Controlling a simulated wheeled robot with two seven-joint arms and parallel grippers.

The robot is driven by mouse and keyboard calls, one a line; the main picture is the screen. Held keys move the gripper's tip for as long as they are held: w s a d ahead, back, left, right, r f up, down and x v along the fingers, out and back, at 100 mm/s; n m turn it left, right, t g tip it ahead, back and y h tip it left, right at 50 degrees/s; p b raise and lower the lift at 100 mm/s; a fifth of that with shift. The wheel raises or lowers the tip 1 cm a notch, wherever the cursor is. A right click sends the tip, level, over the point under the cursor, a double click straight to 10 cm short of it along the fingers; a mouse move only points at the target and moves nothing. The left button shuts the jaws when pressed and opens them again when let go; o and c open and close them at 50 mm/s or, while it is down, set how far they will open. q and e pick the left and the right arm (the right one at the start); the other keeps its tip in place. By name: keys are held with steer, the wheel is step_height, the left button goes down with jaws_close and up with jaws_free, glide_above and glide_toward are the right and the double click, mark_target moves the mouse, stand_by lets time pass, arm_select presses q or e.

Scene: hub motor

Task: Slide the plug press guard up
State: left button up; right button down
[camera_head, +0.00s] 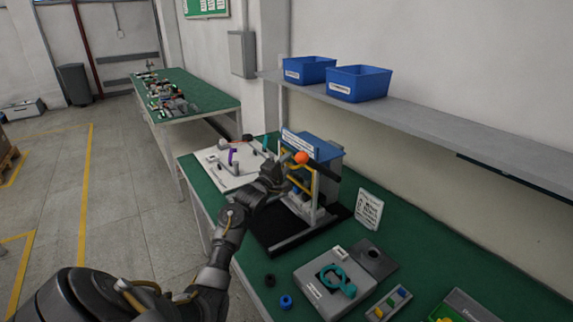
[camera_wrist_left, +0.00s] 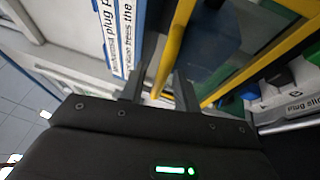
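The plug press guard (camera_head: 289,160) is a yellow bar frame on the front of the press (camera_head: 325,160), which has a blue body and stands on a black base. An orange ball knob (camera_head: 301,157) shows near the guard's top. My left gripper (camera_head: 283,165) is close to the left side of the guard, and its fingers are hard to make out in the head view. In the left wrist view, its two dark fingers (camera_wrist_left: 160,90) are apart, with a yellow guard bar (camera_wrist_left: 172,45) running up ahead between them. Whether they touch the bar cannot be told. My right gripper is out of view.
A white board with parts (camera_head: 228,170) lies left of the press. A small sign (camera_head: 369,208) stands to its right. A grey fixture with a teal part (camera_head: 335,281) is in front. Blue bins (camera_head: 358,84) sit on the shelf above.

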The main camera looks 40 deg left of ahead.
arm_select(q)
steer(key=s+d+f+b, duration=0.1)
steer(key=s+f, duration=0.1)
steer(key=s, duration=0.8)
steer(key=shift+s+b, duration=0.35)
